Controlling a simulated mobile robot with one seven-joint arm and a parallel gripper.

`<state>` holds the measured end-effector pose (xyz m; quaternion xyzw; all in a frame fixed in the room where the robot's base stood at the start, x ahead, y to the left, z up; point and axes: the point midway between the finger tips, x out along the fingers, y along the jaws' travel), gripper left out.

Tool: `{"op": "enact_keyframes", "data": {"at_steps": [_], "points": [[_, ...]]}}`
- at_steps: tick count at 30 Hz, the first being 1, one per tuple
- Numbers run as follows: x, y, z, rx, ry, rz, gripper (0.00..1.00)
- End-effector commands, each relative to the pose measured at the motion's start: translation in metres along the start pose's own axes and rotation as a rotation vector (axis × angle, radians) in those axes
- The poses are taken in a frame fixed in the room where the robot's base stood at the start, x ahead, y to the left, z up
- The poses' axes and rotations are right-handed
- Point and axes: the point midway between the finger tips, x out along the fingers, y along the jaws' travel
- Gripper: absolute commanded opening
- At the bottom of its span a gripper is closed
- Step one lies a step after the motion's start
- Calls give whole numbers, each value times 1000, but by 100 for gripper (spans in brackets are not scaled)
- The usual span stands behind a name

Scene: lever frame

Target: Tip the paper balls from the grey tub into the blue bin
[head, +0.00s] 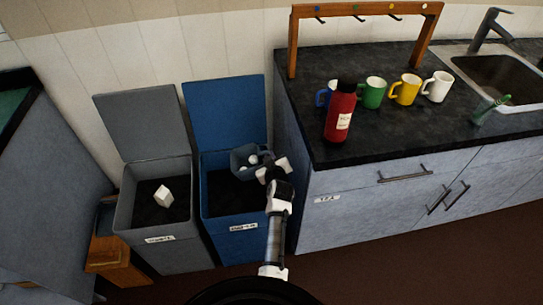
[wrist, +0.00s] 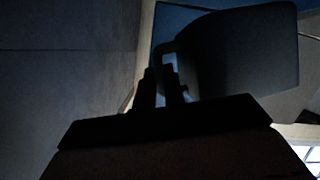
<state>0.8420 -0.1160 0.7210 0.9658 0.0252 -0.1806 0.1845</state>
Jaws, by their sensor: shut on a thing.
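The blue bin (head: 228,228) stands open against the side of the counter, its blue lid (head: 226,112) raised behind it. The small grey tub (head: 237,164) is held up over the right part of the bin's opening. My gripper (head: 266,172) is at the tub's right side. In the wrist view, the fingers of my gripper (wrist: 164,86) are closed on the handle of the dark tub (wrist: 245,52). The tub looks somewhat tilted; the exact angle is unclear. The visible bin floor looks dark, with no balls seen there.
A grey bin (head: 165,250) with a white block-like item (head: 163,196) inside stands open on the left. The counter (head: 330,183) rises close on the right, with a red bottle (head: 340,112), several mugs and a sink (head: 505,75). A wooden box (head: 108,250) is at far left.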

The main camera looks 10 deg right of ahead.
Motion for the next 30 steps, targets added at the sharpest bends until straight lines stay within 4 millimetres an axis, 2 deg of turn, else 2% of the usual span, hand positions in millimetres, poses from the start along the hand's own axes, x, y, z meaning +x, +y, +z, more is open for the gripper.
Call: {"op": "enact_keyframes", "data": {"at_steps": [1,7,15,30], "points": [[-3,0,-8,-52,-1,19,0],[-8,0,-20,-283,0,115,0],[-12,-3,-29,-522,3,215,0],[-14,-26,-34,-733,4,302,0]]}}
